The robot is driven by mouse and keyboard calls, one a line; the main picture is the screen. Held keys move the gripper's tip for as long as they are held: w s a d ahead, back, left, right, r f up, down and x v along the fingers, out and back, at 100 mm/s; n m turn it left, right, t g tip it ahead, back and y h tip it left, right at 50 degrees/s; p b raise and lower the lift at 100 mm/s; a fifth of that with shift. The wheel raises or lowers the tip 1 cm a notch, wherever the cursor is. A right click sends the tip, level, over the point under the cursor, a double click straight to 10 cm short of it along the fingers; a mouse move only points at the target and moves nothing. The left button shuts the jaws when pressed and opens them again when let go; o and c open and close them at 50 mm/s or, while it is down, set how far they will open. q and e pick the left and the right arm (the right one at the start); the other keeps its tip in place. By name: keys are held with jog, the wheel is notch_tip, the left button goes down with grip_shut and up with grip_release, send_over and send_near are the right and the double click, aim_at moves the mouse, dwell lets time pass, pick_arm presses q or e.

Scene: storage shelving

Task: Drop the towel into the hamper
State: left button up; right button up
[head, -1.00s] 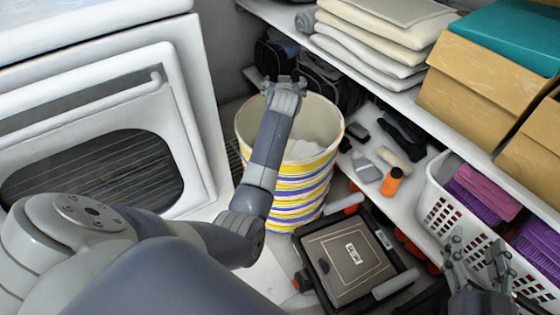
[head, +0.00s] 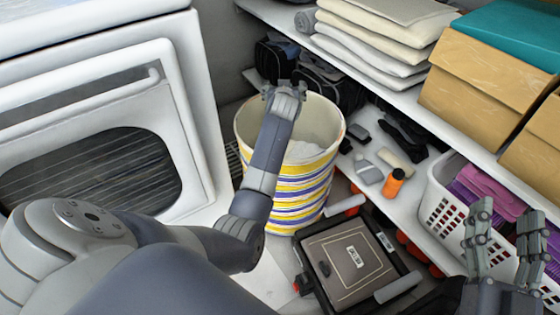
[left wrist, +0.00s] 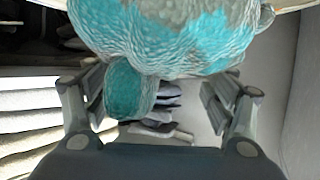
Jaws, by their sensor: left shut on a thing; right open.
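The hamper (head: 283,190), a round bin with white, yellow and blue stripes, stands on the floor in the middle of the head view. Its top is open and something whitish (head: 312,150) shows inside. My left gripper (head: 284,90) is over the hamper's far rim. In the left wrist view it is shut on a teal and grey textured cloth, the towel (left wrist: 175,35), which bulges above and between the fingers. The towel is hidden in the head view. My right gripper (head: 505,215) is open and empty in front of the white basket at the right.
A white appliance (head: 190,100) stands at the left. Shelves at the right hold folded towels (head: 385,40), cardboard boxes (head: 490,70), an orange bottle (head: 394,183) and a white basket (head: 432,200). A dark-framed case (head: 345,260) lies close to the hamper's right.

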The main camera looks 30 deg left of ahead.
pick_arm(q)
jog(key=o, duration=1.2)
jog(key=shift+o, duration=0.2)
jog(key=shift+s, duration=0.1)
jog(key=v, duration=1.2)
